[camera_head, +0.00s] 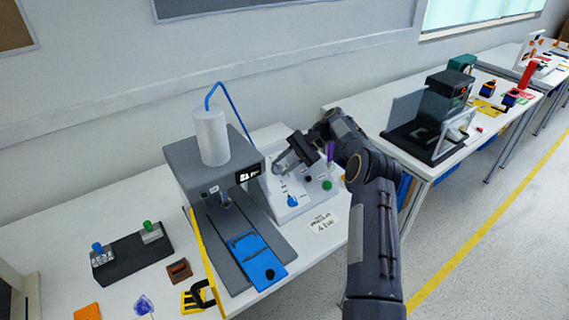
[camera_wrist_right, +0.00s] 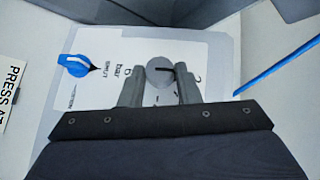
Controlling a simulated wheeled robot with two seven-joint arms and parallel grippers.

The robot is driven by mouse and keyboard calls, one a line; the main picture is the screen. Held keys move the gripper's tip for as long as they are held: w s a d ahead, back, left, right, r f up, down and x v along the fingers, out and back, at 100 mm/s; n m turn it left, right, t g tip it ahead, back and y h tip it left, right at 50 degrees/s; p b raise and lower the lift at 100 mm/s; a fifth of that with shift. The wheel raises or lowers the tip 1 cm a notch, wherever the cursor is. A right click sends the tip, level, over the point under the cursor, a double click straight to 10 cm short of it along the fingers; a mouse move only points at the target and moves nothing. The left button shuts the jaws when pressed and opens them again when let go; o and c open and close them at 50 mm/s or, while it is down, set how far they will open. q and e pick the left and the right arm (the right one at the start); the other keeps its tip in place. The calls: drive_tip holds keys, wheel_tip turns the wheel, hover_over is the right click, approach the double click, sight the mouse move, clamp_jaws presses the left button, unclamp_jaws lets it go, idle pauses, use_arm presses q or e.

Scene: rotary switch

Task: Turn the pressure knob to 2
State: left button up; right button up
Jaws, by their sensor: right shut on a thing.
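My right gripper (camera_wrist_right: 158,82) is shut on the knob, one finger on each side. In the head view the right gripper (camera_head: 283,163) reaches the sloped control panel (camera_head: 312,199) and hides the knob. My left gripper is not in view.
A blue rotary switch (camera_head: 292,200) and a green button (camera_head: 327,185) are on the same panel. The grey press machine (camera_head: 187,157) with a white cylinder stands left of it. A black button box (camera_head: 130,258) and small parts lie farther left on the white table.

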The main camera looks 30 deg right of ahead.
drive_tip(key=o, duration=1)
drive_tip(key=shift+c, duration=0.2)
drive_tip(key=shift+d+r, duration=0.2)
drive_tip(key=shift+d, duration=0.1)
drive_tip(key=p+v, duration=0.1)
drive_tip(key=v, duration=0.4)
drive_tip(key=shift+r, duration=0.15)
drive_tip(key=shift+p+v, duration=0.7)
drive_tip(key=shift+v, duration=0.2)
drive_tip(key=shift+s, duration=0.1)
